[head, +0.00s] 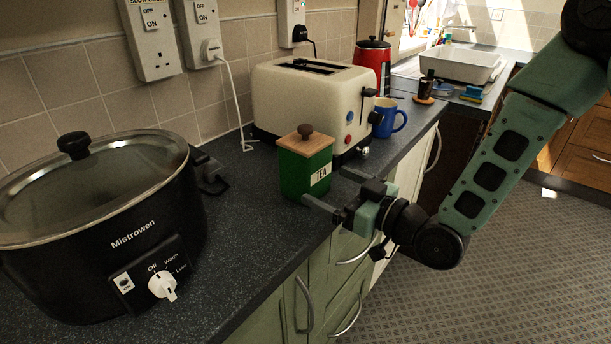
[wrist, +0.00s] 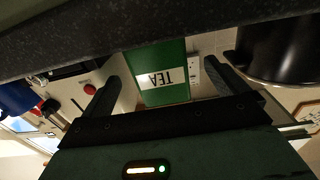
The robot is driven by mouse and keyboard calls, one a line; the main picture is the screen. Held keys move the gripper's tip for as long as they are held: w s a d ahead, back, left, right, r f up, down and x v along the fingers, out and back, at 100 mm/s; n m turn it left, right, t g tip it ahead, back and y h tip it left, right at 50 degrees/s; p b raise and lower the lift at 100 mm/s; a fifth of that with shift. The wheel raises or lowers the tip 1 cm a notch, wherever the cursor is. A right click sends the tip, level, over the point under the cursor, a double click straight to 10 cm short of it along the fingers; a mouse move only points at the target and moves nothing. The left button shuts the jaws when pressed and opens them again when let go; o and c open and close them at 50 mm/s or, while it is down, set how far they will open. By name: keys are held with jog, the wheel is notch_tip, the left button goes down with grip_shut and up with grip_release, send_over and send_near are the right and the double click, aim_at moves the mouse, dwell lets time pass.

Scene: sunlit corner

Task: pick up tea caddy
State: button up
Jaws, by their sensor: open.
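The tea caddy (head: 295,175) is a green box with a white TEA label and a wooden lid with a dark knob. It stands upright on the dark worktop, in front of the toaster. My gripper (head: 325,188) is open at the worktop's front edge, level with the caddy and pointing at it. In the wrist view the caddy (wrist: 163,72) appears upside down, ahead of and between the spread fingers (wrist: 168,88). The fingers look empty, and I cannot tell how near their tips are to its sides.
A black slow cooker (head: 95,225) stands left of the caddy. A cream toaster (head: 300,100) is close behind it. A blue mug (head: 385,120) and a red kettle (head: 373,62) stand further back. The worktop (head: 260,235) between cooker and caddy is clear.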

aim_at(305, 174)
jog(key=p+x, duration=0.1)
jog(key=x, duration=0.6)
jog(key=shift+w+a+f+p, duration=0.1)
jog(key=shift+w+f+p, duration=0.05)
jog(key=shift+w+p, duration=0.2)
jog(key=shift+s, duration=0.1)
jog(key=c, duration=1.4)
